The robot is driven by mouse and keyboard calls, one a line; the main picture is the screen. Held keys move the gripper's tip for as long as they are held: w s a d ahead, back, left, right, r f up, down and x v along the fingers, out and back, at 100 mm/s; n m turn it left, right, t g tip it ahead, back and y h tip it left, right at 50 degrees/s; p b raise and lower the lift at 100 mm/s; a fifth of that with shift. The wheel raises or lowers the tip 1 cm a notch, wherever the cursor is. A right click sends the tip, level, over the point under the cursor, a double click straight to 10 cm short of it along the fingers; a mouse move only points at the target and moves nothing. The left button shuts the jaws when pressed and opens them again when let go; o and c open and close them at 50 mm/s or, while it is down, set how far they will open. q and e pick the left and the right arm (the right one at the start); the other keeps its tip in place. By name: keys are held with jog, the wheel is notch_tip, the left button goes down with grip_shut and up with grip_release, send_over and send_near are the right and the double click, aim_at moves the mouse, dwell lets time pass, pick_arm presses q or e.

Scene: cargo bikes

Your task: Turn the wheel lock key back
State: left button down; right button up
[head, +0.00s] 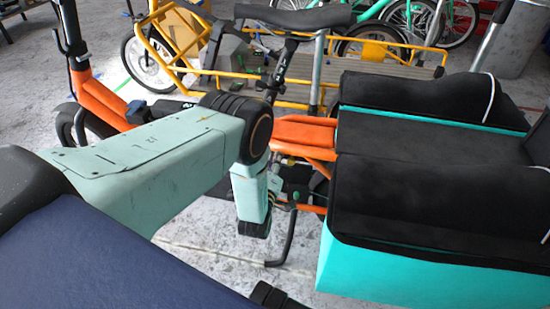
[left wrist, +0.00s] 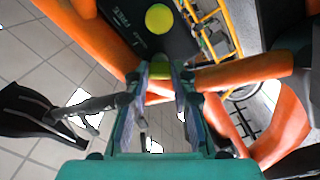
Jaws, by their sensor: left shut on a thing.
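In the left wrist view, the two fingers of my left gripper (left wrist: 160,80) reach in between the orange frame tubes. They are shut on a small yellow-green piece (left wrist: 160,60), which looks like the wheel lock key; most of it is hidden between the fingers. Beyond it is a dark panel (left wrist: 128,22) with pale lettering and a round yellow-green disc (left wrist: 158,18). In the head view, my left arm bends down at the orange cargo bike's frame (head: 305,133), and the fingertips and key are too hidden to make out. My right gripper is not in view.
The bike's turquoise cargo box (head: 365,275) with black padding stands close on the right. A dark bent bar (head: 287,240) hangs below the frame. A yellow cargo bike (head: 290,101) stands behind. Bare grey floor (head: 205,230) lies in front.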

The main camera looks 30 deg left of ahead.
pick_arm(q)
jog(key=n, duration=0.6)
jog(key=shift+s+f+n+p, duration=0.1)
jog(key=shift+n+p, duration=0.2)
jog(key=shift+p, duration=0.1)
dwell(0.4)
jog(key=c, duration=1.1)
grip_release()
jog(key=v, duration=1.2)
